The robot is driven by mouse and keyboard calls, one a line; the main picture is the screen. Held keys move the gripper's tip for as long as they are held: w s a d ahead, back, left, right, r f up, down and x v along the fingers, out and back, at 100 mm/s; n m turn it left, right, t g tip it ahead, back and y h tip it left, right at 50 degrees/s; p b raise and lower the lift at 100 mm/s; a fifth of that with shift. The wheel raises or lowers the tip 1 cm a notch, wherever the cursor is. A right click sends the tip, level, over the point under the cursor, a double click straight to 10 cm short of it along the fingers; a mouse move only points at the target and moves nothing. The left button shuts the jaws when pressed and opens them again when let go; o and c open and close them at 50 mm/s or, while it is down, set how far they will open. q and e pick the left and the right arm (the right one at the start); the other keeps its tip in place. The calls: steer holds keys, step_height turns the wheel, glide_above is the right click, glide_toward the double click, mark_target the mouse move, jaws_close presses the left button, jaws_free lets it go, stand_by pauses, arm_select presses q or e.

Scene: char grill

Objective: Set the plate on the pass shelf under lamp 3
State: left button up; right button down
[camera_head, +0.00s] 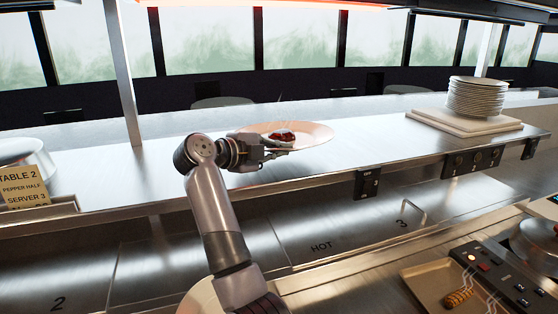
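The pale round plate (318,132) with dark red food (283,137) on it is at the pass shelf (110,180), right of centre. I cannot tell whether its underside touches the steel.
A stack of plates (476,97) stands on a board (462,122) at the shelf's right. A steel post (122,75) and an order ticket (25,190) are at left. Switch boxes (367,183) line the shelf's front edge. A tray (433,286) lies lower right.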

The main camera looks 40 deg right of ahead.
mark_target(279, 177)
steer(key=shift+f+p, duration=0.7)
steer(key=shift+f, duration=1.2)
arm_select(q)
steer(key=shift+s+a+r, duration=0.1)
steer(key=shift+a+r, duration=0.35)
steer(key=shift+r, duration=0.3)
arm_select(e)
steer(key=shift+f, duration=0.1)
steer(key=shift+f, duration=0.1)
steer(key=c, duration=2.3)
jaws_free()
steer(key=shift+a+f, duration=0.1)
steer(key=shift+f, duration=0.05)
arm_select(q)
steer(key=shift+s, duration=0.1)
arm_select(e)
steer(key=shift+o, duration=1.1)
steer(key=shift+s, duration=0.1)
